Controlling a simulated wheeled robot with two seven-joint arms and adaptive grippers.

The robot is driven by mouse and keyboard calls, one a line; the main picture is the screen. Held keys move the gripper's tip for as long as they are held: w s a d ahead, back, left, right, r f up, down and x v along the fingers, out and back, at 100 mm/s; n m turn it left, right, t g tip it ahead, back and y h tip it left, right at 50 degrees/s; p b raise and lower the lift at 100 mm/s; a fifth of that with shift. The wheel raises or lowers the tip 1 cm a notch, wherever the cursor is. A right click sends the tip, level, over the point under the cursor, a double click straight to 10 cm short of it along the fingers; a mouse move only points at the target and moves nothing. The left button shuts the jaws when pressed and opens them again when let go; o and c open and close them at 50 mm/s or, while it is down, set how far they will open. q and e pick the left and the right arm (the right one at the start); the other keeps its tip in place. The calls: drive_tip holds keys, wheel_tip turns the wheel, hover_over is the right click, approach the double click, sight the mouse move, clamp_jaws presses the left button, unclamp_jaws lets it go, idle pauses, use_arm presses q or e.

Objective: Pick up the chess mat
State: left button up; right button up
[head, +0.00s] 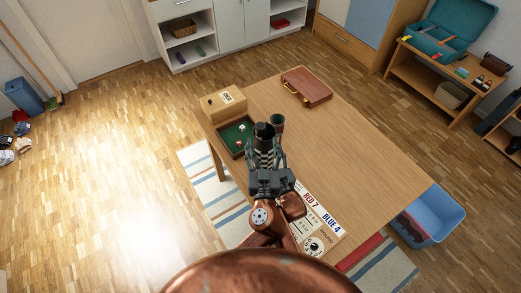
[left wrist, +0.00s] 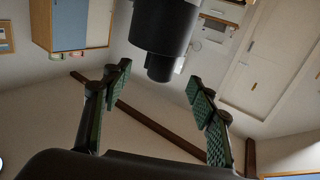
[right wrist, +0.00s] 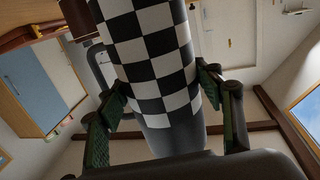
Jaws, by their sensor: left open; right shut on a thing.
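The chess mat (head: 264,158) is a rolled black-and-white checkered tube over the table, partly hidden by my grippers in the head view. In the right wrist view the mat (right wrist: 150,55) fills the space between the fingers of my right gripper (right wrist: 168,95), which is shut on it. Its lower end there is plain grey. My left gripper (head: 266,152) is over the table by the mat. In the left wrist view my left gripper (left wrist: 160,75) is open, its fingers apart. A dark cylinder shows beyond them; I cannot tell what it is. My right gripper is hard to make out in the head view.
The table (head: 365,165) holds a dice tray (head: 222,147), a wooden box (head: 212,106), a dark green cup (head: 277,122), a brown case (head: 306,87) and a score sheet (head: 325,222). A blue bin (head: 440,215) stands at right.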

sight(262, 133)
use_arm(q)
drive_tip(key=w, duration=0.7)
drive_tip(key=shift+w+a, duration=0.1)
drive_tip(key=shift+a, duration=0.15)
clamp_jaws()
idle(0.5)
drive_tip(key=shift+r, duration=0.1)
